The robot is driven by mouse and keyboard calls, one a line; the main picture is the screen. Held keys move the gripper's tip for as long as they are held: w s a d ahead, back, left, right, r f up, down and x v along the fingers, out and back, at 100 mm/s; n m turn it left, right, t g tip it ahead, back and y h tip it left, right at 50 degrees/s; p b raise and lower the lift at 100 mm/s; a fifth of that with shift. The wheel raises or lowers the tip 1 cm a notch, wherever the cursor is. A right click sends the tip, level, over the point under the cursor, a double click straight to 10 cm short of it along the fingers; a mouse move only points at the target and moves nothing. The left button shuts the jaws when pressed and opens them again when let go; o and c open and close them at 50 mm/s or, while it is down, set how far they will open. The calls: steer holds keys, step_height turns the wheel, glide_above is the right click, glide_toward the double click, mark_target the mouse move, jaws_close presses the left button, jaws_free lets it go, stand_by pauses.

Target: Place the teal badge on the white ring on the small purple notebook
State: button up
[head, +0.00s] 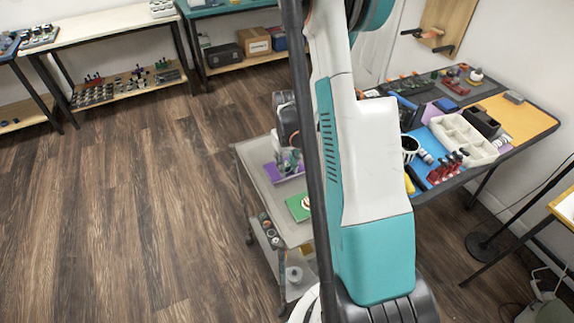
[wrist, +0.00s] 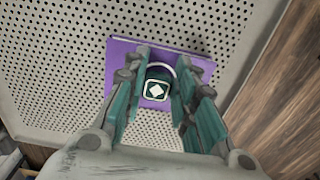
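The small purple notebook (wrist: 122,62) lies on a perforated cart top in the wrist view. It also shows in the head view (head: 279,174), under my gripper. The white ring (wrist: 161,65) is on the notebook; its upper arc shows. The teal badge (wrist: 155,90), dark with a white border and a white diamond, lies in line with the ring and covers its lower part in this view. My gripper (wrist: 163,72) points down at the notebook with one finger on each side of the badge. Whether the fingers touch the badge, and whether it rests on the notebook, I cannot tell.
A green notebook (head: 298,207) with a round item on it lies nearer on the same grey cart (head: 252,160). The cart's lower shelf holds small parts. A crowded worktable (head: 527,120) stands to the right. Open wooden floor (head: 130,200) lies to the left.

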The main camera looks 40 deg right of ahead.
steer(key=o, duration=0.4)
step_height(320, 180, up, 12)
steer(key=p, duration=0.4)
steer(key=shift+r, duration=0.15)
